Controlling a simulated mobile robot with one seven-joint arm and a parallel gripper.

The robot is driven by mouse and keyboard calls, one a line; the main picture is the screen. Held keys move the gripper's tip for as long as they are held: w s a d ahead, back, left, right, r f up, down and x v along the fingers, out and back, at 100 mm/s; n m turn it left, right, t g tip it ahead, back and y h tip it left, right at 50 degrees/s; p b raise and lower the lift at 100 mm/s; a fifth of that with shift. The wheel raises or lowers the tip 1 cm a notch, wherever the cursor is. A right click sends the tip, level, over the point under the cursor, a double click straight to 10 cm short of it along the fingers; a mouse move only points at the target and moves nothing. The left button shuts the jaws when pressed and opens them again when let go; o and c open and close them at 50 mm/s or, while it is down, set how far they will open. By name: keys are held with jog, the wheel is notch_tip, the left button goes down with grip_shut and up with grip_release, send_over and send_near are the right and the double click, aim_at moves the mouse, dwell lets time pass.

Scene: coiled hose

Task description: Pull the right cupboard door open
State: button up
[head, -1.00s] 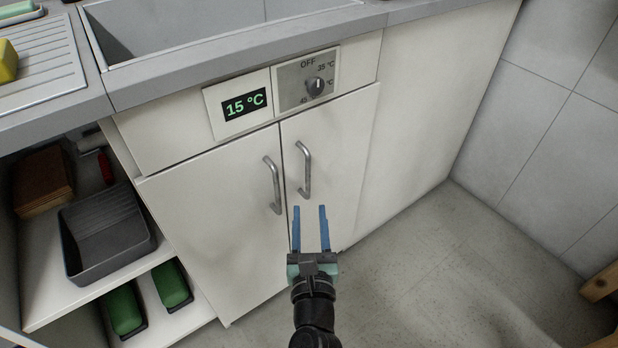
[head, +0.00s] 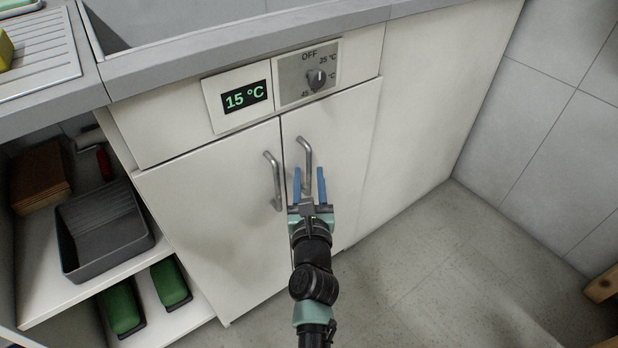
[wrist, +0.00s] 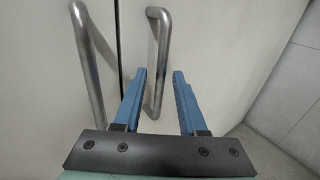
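The right cupboard door (head: 345,135) is shut under the sink counter. Its vertical metal bar handle (head: 305,158) is near its left edge; in the wrist view the handle (wrist: 158,55) stands ahead, toward the left finger. My gripper (head: 310,172) is open and empty, with blue fingers pointing at the door. The fingertips are at the height of the handle's lower part. In the wrist view my gripper (wrist: 160,75) has the handle's lower end showing between its fingers; whether they touch it I cannot tell. The left door (head: 215,215) is also shut.
The left door's handle (head: 273,181) is close to the left of my gripper. An open shelf with a grey tray (head: 103,232) and green items is at left. A dial panel (head: 308,74) sits above the doors.

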grip_shut()
dwell(1.2)
